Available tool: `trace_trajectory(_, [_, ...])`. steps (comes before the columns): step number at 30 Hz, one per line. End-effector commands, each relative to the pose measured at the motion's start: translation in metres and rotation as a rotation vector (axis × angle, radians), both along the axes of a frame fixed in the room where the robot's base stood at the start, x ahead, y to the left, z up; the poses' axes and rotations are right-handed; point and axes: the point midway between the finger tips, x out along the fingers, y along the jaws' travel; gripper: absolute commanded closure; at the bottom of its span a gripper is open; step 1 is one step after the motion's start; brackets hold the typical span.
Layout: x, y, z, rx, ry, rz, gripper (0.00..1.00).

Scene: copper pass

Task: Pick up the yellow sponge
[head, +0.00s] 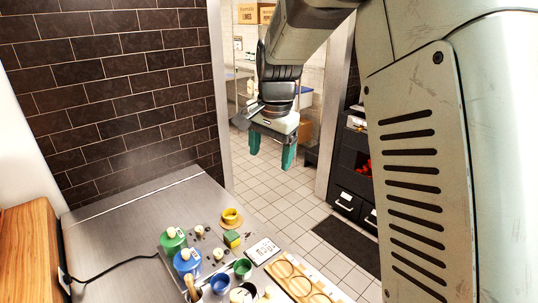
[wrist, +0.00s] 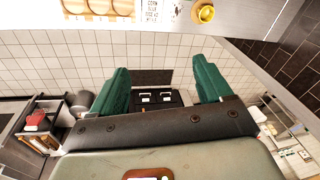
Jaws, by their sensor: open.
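The yellow sponge (head: 232,238) with a green layer lies on the steel counter (head: 130,225) in the head view, just below a yellow cup on a round base. I do not make it out in the wrist view. My gripper (head: 271,157) hangs high beyond the counter's right edge, over the floor, well apart from the sponge. Its two green fingers are spread with nothing between them, and they also show in the wrist view (wrist: 163,85).
Near the sponge stand a yellow cup (head: 231,216), a green jar (head: 172,240), a blue jar (head: 187,262), a green cup (head: 242,268), a printed card (head: 262,251) and a wooden board (head: 318,297). A black cable (head: 110,268) crosses the counter. The counter's far left part is clear.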

Motion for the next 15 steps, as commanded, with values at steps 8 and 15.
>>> trace_trajectory(8, [0.05,0.082,-0.137,-0.024,0.123,-0.171,0.21])
trace_trajectory(15, [0.054,0.12,-0.223,-0.049,0.173,-0.272,0.21])
